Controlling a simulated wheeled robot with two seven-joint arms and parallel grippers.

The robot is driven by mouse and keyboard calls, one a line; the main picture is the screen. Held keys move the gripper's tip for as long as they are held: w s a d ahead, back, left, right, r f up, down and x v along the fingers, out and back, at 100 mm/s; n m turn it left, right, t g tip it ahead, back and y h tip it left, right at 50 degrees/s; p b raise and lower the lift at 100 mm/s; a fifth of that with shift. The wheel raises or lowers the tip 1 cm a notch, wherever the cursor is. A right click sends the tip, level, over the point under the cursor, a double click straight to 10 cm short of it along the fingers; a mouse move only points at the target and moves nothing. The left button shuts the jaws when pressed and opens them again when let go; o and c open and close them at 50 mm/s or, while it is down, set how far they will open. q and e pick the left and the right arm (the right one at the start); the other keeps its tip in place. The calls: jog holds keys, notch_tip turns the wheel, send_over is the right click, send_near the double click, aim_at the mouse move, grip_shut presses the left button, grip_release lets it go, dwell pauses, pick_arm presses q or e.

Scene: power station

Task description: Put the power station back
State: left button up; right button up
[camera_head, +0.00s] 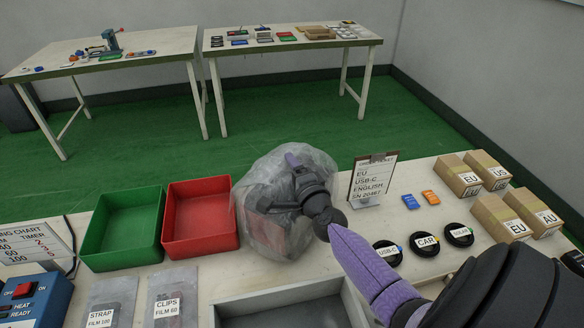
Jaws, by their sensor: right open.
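A bulky object in a cloudy, translucent plastic bag (258,222) stands on the near table, right of the red bin. Dark and reddish areas show dimly through the film; it is probably the power station, but its details are hidden. My right gripper (280,186) is open at the upper right part of the bag, overlapping it in the picture. I cannot tell whether its fingers touch the film. My right arm reaches in from the lower right. My left gripper is not in view.
A green bin (122,228) and a red bin (200,216) stand left. A grey tray (285,308) lies in front. An order card (372,180) stands right of the bag. Black coils (427,244) and cardboard boxes (503,217) are at right. A heater unit (35,302) is at lower left.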

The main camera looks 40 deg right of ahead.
jog(key=shift+r, duration=0.2)
jog(key=v, duration=1.2)
jog(key=shift+p, duration=0.3)
